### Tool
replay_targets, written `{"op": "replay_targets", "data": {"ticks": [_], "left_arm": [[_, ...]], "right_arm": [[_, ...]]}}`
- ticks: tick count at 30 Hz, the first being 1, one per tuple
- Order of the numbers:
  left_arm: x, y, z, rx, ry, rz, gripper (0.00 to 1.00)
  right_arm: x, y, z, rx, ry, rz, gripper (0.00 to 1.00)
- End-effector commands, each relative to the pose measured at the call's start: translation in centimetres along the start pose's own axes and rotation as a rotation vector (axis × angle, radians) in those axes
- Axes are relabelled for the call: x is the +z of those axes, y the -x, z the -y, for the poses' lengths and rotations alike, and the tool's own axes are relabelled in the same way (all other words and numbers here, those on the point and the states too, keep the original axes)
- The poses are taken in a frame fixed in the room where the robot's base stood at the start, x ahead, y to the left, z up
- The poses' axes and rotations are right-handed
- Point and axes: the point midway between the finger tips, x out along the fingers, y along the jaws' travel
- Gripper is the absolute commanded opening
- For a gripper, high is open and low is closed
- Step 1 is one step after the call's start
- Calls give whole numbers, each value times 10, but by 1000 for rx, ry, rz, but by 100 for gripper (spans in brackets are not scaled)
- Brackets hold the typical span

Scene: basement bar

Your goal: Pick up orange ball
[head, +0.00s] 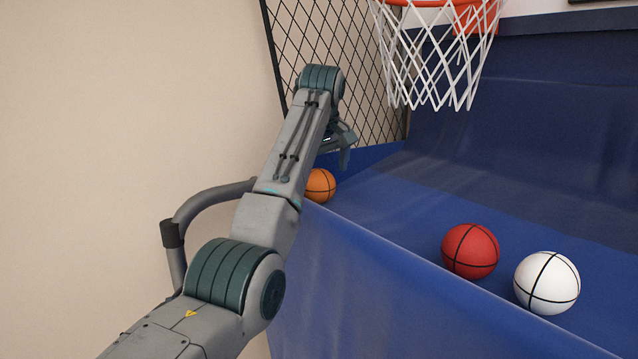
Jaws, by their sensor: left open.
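The orange ball (320,186) with black seams lies at the left end of the blue ramp, by its front edge. My left forearm hides part of its left side. My left gripper (345,160) is above the ball and slightly to its right, apart from it as far as I can see. It is open with nothing visible in it, and the wrist partly hides its fingers. My right gripper is not in view.
A red ball (470,251) and a white ball (547,283) lie on the blue ramp (400,215) to the right. A hoop with a white net (432,60) hangs above. Black netting (335,45) stands behind my wrist, and a grey rail (205,205) is at the left.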

Motion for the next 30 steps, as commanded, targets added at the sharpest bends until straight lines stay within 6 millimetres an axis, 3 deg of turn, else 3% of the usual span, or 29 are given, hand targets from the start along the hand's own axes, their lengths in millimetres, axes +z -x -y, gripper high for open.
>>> {"op": "replay_targets", "data": {"ticks": [9,20,27,30], "left_arm": [[4,-33,6,-2,0,4,95],[5,-45,6,-1,0,1,95],[5,-44,6,0,0,1,49],[5,-44,6,0,0,1,49]], "right_arm": [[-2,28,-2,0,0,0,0],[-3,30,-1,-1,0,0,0],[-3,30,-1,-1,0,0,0],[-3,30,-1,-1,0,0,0]]}}
